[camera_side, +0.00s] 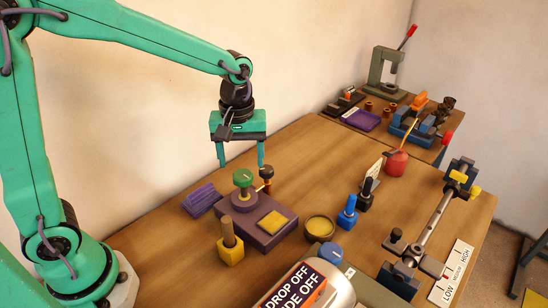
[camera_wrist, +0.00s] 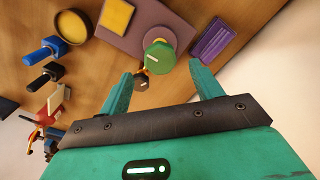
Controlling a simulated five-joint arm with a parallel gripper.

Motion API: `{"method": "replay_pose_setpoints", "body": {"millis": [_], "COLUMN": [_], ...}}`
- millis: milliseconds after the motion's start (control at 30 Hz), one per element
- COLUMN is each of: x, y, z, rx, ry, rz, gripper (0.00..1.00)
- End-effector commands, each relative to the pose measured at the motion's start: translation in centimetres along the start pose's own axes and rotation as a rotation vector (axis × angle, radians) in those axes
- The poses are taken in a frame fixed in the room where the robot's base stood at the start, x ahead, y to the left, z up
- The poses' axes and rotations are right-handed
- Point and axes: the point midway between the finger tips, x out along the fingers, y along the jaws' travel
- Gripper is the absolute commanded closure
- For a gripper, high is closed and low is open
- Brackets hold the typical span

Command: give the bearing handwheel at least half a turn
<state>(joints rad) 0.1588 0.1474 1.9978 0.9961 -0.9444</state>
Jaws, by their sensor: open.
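A green round knob (camera_side: 243,177) with a pale line on its top looks like the handwheel. It stands upright on a purple block (camera_side: 281,235) on the wooden table, and it also shows in the wrist view (camera_wrist: 160,57). My gripper (camera_side: 241,163) is open and empty, pointing down, with its fingertips about level with or a little above the knob top. In the wrist view the knob appears between and just beyond the two teal fingers (camera_wrist: 160,72). No contact shows; the exact depth gap cannot be told.
A small black-topped post with an orange part (camera_side: 266,175) stands close beside the right finger. A purple ribbed block (camera_side: 202,198), a yellow-based wooden peg (camera_side: 230,245) and a yellow round dish (camera_side: 320,228) surround the block.

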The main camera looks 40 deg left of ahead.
Motion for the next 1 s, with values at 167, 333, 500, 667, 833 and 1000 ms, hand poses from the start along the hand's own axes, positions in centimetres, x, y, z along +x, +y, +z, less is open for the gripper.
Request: {"method": "replay_pose_setpoints", "body": {"millis": [167, 333, 500, 667, 833, 1000], "x": [2.3, 3.8, 4.3, 4.4, 4.3, 4.3], "y": [-0.1, 0.0, 0.0, 0.0, 0.0, 0.0], "z": [0.0, 0.0, 0.0, 0.0, 0.0, 0.0], "rx": [0.000, 0.000, 0.000, 0.000, 0.000, 0.000], "ry": [-0.002, -0.001, -0.001, 0.000, 0.000, 0.000], "rz": [-0.003, -0.002, -0.001, -0.001, 0.000, 0.000], "gripper": [0.35, 0.35, 0.35, 0.35, 0.53, 0.80]}}
